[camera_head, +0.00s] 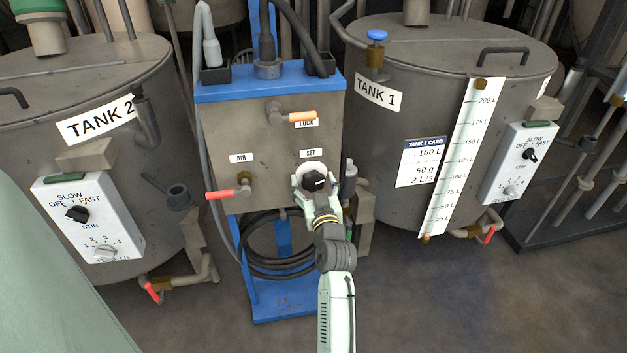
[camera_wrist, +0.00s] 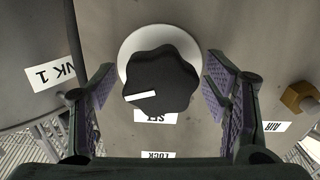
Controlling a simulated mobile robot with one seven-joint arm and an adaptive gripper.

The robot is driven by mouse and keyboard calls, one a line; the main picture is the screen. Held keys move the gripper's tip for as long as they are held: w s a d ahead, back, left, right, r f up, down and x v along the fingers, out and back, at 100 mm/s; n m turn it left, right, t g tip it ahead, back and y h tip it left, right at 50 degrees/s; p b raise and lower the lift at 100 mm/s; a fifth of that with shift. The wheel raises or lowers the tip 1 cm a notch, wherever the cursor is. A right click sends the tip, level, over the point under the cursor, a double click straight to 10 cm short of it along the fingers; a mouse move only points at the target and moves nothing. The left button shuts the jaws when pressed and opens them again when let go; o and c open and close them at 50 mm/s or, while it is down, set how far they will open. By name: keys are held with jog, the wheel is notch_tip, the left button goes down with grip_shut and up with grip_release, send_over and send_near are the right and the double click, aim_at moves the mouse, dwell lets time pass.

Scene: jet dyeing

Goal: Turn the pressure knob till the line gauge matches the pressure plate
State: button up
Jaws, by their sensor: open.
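The pressure knob (camera_head: 315,182) is black and lobed, on a round white disc, below the SET label on the front of the blue-topped panel. In the wrist view the knob (camera_wrist: 161,84) has a white pointer mark toward the left, and the disc (camera_wrist: 134,48) shows behind it. My gripper (camera_wrist: 160,95) is open, its purple-padded fingers on either side of the knob with gaps between pads and knob. In the head view my gripper (camera_head: 312,185) is at the knob and partly covers it. I cannot make out the line gauge or the pressure plate.
The panel (camera_head: 230,130) has a LOCK lever (camera_head: 301,117) above and an AIR lever (camera_head: 220,195) at left, both with orange-red handles. Tank 2 (camera_head: 60,90) stands left and Tank 1 (camera_head: 420,90) right. A coiled hose (camera_head: 262,262) hangs below the panel.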

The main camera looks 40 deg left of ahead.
jog(key=shift+w+a, duration=0.1)
jog(key=shift+c, duration=0.2)
jog(key=c, duration=1.1)
